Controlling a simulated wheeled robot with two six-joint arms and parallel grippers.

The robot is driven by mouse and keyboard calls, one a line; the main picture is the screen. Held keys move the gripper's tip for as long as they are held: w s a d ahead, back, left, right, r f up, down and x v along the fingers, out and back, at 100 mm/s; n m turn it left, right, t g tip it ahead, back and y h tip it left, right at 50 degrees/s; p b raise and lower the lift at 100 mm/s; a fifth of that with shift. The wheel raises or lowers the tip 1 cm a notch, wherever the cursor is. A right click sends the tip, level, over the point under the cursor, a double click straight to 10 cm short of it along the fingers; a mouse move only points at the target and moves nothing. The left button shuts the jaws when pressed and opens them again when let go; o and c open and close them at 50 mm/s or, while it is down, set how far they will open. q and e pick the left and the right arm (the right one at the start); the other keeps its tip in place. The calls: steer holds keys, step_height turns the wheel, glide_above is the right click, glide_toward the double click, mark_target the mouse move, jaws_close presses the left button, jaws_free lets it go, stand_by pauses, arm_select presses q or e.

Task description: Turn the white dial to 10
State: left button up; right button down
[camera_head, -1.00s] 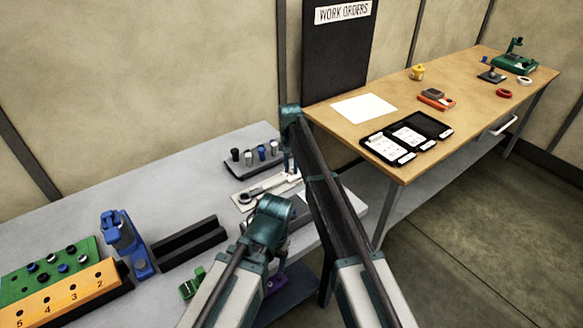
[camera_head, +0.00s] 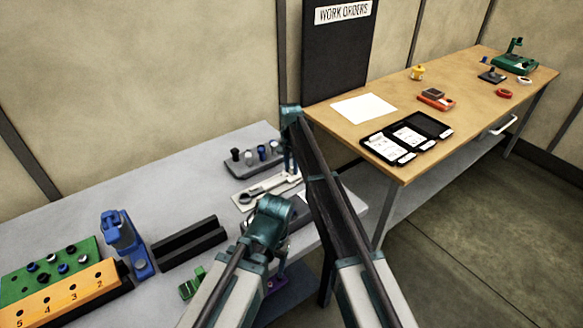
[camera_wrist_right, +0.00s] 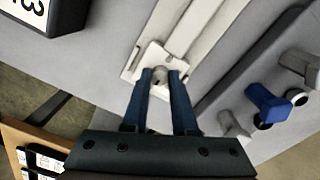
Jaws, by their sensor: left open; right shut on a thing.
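A white fixture (camera_head: 255,195) with a round ring and a long bar lies on the grey bench. My right gripper (camera_head: 291,170) is at its far right end. In the right wrist view, its blue fingers (camera_wrist_right: 158,90) are shut on a small grey knob (camera_wrist_right: 158,74) standing on a white square plate (camera_wrist_right: 150,58). I cannot tell whether this knob belongs to the white dial; no dial scale is readable. A dark box with a white numbered face (camera_wrist_right: 38,10), showing a 3, is cut off at upper left.
A dark rack with several pegs (camera_head: 252,163) stands just behind the fixture, close to my right gripper. A blue device (camera_head: 124,245), black block (camera_head: 190,243), green part (camera_head: 192,284) and orange numbered block (camera_head: 70,295) fill the left. A wooden table (camera_head: 400,165) stands right.

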mark_target(291, 170)
steer(key=c, duration=0.7)
jaws_free()
steer(key=shift+r, duration=0.1)
step_height(291, 170, up, 14)
steer(key=p, duration=1.3)
steer(key=shift+a+f+p, duration=0.1)
steer(key=shift+f+p, duration=0.15)
steer(key=shift+p, duration=0.15)
